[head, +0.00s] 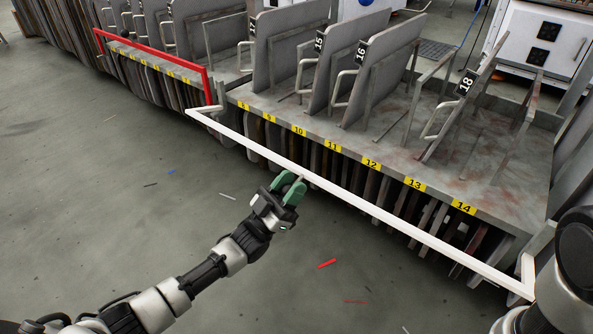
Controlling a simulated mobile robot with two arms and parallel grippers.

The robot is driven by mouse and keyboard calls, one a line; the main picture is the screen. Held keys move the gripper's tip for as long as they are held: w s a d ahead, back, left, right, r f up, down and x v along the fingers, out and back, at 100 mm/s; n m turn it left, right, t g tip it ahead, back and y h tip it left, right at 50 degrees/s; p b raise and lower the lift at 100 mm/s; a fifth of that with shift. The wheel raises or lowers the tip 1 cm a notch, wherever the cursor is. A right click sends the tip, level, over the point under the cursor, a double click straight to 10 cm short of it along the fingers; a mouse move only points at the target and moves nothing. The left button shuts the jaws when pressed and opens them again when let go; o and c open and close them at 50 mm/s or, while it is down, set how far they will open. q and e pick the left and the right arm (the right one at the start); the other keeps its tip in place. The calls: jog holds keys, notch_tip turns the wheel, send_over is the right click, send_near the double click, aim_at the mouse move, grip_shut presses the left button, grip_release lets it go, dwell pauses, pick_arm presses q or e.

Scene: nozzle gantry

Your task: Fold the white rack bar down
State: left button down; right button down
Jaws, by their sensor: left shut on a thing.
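The white rack bar (400,229) is a long thin bar with short side arms at both ends. It sticks out in front of the rack's labelled front edge and runs from the upper left to the lower right. My left gripper (289,187) has green fingers and is shut on the bar, left of the bar's middle. The fingers hide part of the grip. My right gripper is out of view.
The grey rack (390,147) has yellow number labels along its edge, upright dividers on top and panels stored below. A red bar (150,62) stands up on the left section. The floor (120,190) in front is open, with small scraps including a red piece (327,263).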

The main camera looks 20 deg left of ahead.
pick_arm(q)
jog(key=shift+s+d+f+b, duration=0.15)
jog(key=shift+f+b, duration=0.2)
jog(key=shift+f, duration=0.65)
jog(key=shift+s+a+f+b, duration=0.15)
jog(key=shift+f+b, duration=0.2)
jog(key=shift+f, duration=0.6)
jog(key=shift+s+d+f+b, duration=0.15)
jog(key=shift+f+b, duration=0.2)
jog(key=shift+f, duration=0.65)
jog(key=c, duration=0.8)
grip_release()
jog(key=shift+o, duration=0.2)
jog(key=shift+r, duration=0.15)
